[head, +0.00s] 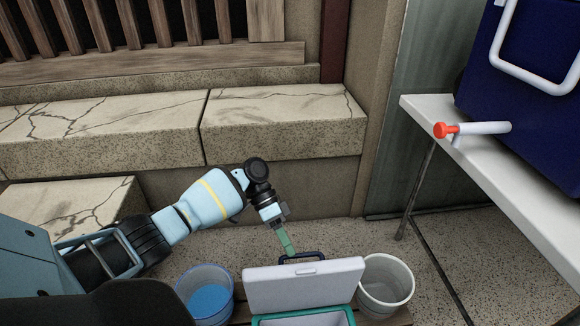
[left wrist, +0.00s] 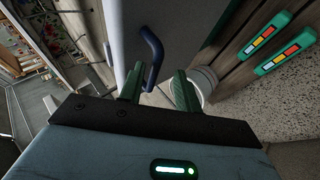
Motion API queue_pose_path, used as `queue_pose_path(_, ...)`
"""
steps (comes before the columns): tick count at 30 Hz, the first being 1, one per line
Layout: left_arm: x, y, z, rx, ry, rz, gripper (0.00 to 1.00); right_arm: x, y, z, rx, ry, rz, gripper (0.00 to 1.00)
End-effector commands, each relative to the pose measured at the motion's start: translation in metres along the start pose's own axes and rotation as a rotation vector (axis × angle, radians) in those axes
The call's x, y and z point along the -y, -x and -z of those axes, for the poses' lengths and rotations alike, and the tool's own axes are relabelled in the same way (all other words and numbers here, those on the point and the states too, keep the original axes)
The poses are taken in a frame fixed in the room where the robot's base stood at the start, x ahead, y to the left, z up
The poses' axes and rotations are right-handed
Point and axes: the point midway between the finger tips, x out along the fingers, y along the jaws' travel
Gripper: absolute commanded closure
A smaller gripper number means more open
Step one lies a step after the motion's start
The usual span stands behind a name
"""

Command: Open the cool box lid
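The cool box has a pale grey lid (head: 305,285) and a teal body (head: 262,321) at the bottom centre of the head view. The lid is raised and tilted back, and part of the opening shows in front of it. A dark blue handle (head: 303,256) stands behind the lid. My left gripper (head: 289,250), with green fingers, is just behind the lid by the handle. In the left wrist view, the fingers of my left gripper (left wrist: 158,92) are apart, with the blue handle (left wrist: 152,60) near the gap; contact is unclear. My right gripper is not in view.
A blue-filled bucket (head: 207,294) stands left of the box, and a white bucket (head: 386,284) right of it. A white table (head: 480,165) at right holds a large dark blue cooler (head: 530,75). Stone blocks (head: 280,120) stand behind.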

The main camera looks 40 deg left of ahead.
Motion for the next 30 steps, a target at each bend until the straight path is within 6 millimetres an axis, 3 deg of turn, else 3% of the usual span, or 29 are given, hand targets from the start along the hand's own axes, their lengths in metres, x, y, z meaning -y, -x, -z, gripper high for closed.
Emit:
queue_pose_path(3,-0.001,0.023,0.001,-0.003,0.0,0.002,0.67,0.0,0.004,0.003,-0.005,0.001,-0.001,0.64)
queue_pose_path(10,-0.001,0.048,0.0,0.0,0.0,0.0,0.67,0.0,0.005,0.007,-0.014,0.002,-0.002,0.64)
queue_pose_path(30,-0.001,0.052,0.0,0.001,0.0,-0.001,0.67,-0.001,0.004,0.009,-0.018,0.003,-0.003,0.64)
